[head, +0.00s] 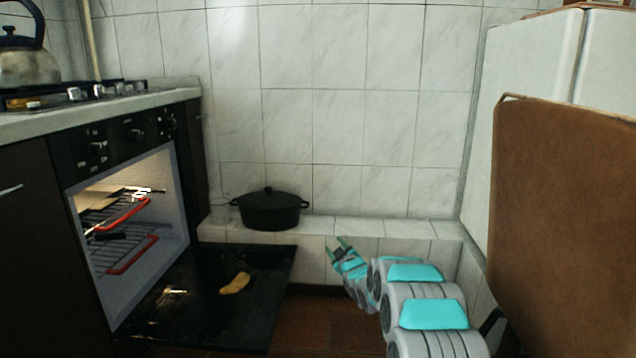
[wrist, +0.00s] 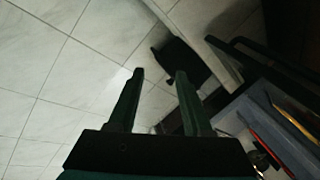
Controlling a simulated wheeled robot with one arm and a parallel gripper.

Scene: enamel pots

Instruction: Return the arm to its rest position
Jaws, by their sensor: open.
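My gripper (head: 340,247) is open and empty at the end of my arm, right of the oven door and in front of the low tiled ledge. In the wrist view its two fingers (wrist: 160,78) stand apart with nothing between them. A black lidded pot (head: 270,211) stands upright on the ledge, left of my gripper and apart from it. The pot also shows as a dark shape in the wrist view (wrist: 180,62), beyond the fingers.
The oven door (head: 200,305) hangs open, low at left, with a yellowish item (head: 235,284) on it. Oven racks (head: 125,252) with red edges sit inside. A kettle (head: 27,62) stands on the stove. A brown board (head: 565,200) and a white cabinet (head: 530,75) bound the right.

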